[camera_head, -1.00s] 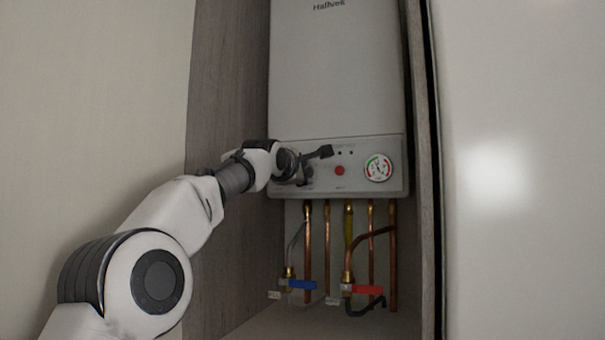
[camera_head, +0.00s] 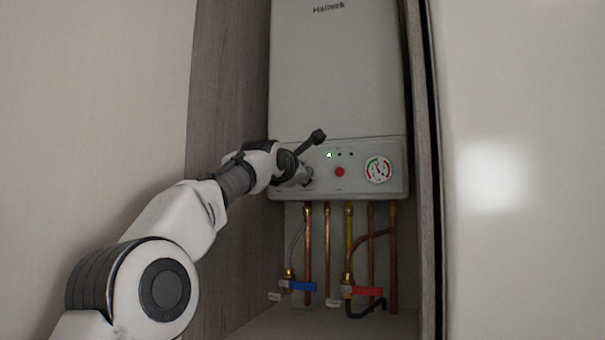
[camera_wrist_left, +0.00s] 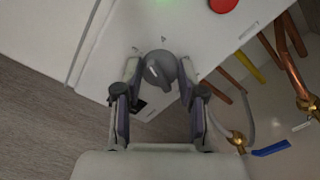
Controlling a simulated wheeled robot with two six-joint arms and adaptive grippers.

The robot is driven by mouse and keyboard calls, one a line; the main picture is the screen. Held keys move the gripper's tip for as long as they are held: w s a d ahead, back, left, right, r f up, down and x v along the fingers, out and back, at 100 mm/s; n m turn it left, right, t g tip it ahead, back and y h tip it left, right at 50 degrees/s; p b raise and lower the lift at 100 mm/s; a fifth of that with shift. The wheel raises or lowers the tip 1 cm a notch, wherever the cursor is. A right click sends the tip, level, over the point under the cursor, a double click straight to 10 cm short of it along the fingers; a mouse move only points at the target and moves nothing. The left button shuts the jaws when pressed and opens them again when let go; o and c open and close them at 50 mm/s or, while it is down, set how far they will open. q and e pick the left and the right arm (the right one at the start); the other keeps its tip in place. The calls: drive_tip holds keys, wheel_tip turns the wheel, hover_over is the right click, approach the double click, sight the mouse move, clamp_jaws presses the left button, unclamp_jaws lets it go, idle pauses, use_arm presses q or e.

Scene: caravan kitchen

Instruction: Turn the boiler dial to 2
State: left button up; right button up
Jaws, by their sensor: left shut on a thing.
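The boiler (camera_head: 340,70) is a white box in a wooden niche, with a control panel along its lower edge. The dial is a round grey knob with a pale mark, clear in the left wrist view (camera_wrist_left: 159,70). In that view the fingers of my left gripper (camera_wrist_left: 160,78) stand on both sides of the knob and are shut on it. In the head view my left gripper (camera_head: 307,172) is at the left of the panel and mostly hides the dial. The numbers around the dial cannot be read. My right gripper is not in view.
A green lamp (camera_head: 329,155) is lit on the panel, above a red button (camera_head: 339,171). A round gauge (camera_head: 378,169) is at the right. Copper pipes, a blue valve handle (camera_head: 303,286) and a red one (camera_head: 367,291) are below. Niche walls stand close on both sides.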

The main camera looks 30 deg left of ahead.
use_arm(q)
drive_tip(key=o, duration=1.1)
drive_tip(key=shift+o, duration=0.2)
